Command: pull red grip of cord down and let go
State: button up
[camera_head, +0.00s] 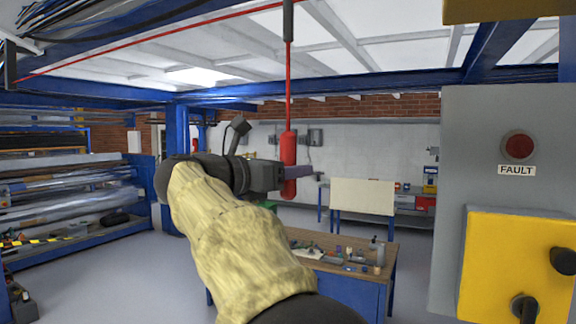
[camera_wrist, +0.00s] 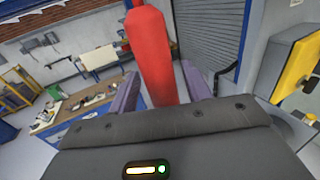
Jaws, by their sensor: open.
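The red grip (camera_head: 289,148) hangs upright on a red cord (camera_head: 288,85) that comes down from a dark tube overhead. The grip shows above and below that finger. In the wrist view the red grip (camera_wrist: 152,55) stands between the two spread fingers of my gripper (camera_wrist: 158,76). The gripper is open, and a gap shows beside the grip on the right. The grip's lower end is hidden behind the gripper body in the wrist view.
A grey cabinet (camera_head: 455,190) with a red FAULT lamp (camera_head: 519,146) and a yellow switch box (camera_head: 500,265) stands close on the right. A workbench (camera_head: 340,268) with small parts is below. A roller machine (camera_head: 70,190) is at the left.

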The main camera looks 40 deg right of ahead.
aim_at(282, 194)
grip_shut()
notch_tip(282, 194, down, 5)
jog(key=b, duration=0.6)
jog(key=shift+r, duration=0.15)
grip_release()
jog(key=shift+r, duration=0.1)
